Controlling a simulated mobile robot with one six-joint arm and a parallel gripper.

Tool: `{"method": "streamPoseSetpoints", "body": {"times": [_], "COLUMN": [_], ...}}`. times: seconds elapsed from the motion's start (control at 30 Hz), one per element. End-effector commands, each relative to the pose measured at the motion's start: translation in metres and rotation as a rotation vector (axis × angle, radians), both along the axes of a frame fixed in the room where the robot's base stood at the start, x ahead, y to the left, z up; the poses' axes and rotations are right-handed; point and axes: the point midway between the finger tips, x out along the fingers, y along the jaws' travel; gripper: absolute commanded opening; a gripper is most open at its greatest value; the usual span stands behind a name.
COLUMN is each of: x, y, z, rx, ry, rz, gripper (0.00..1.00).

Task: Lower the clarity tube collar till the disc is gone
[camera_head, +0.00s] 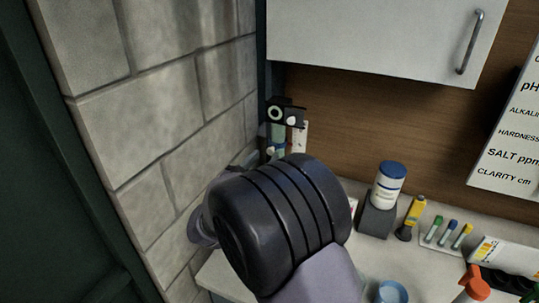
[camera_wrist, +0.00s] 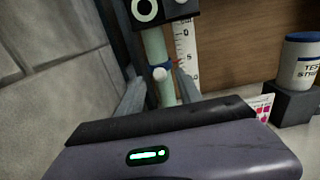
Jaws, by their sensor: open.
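The clarity tube (camera_wrist: 154,45) stands upright at the back, pale green, beside a white numbered scale (camera_wrist: 185,48). A black head with a white ring (camera_wrist: 147,9) sits at its top. A blue collar with a white knob (camera_wrist: 160,74) is around the tube, low in the wrist view. My gripper (camera_wrist: 159,86) is open, one finger on each side of the tube near the collar; I cannot tell whether either finger touches it. In the head view the tube (camera_head: 278,133) shows above my wrist, which hides its lower part and my fingers. I cannot make out the disc inside.
A block wall (camera_head: 160,120) is close on the left, and a white cabinet (camera_head: 375,35) hangs above. To the right on the counter are a test strip bottle (camera_head: 389,185) on a dark block, a yellow bottle (camera_head: 415,211) and several coloured vials (camera_head: 448,234).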

Motion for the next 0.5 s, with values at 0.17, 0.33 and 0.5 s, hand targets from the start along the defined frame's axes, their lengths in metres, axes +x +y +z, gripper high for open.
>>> {"method": "streamPoseSetpoints", "body": {"times": [0.17,0.33,0.5], "x": [0.033,0.047,0.049], "y": [-0.012,-0.017,-0.017], "z": [-0.002,0.000,0.000], "rx": [0.000,0.000,0.000], "ry": [0.000,0.000,0.001], "rz": [-0.002,0.000,0.001], "gripper": [0.42,0.42,0.42]}}
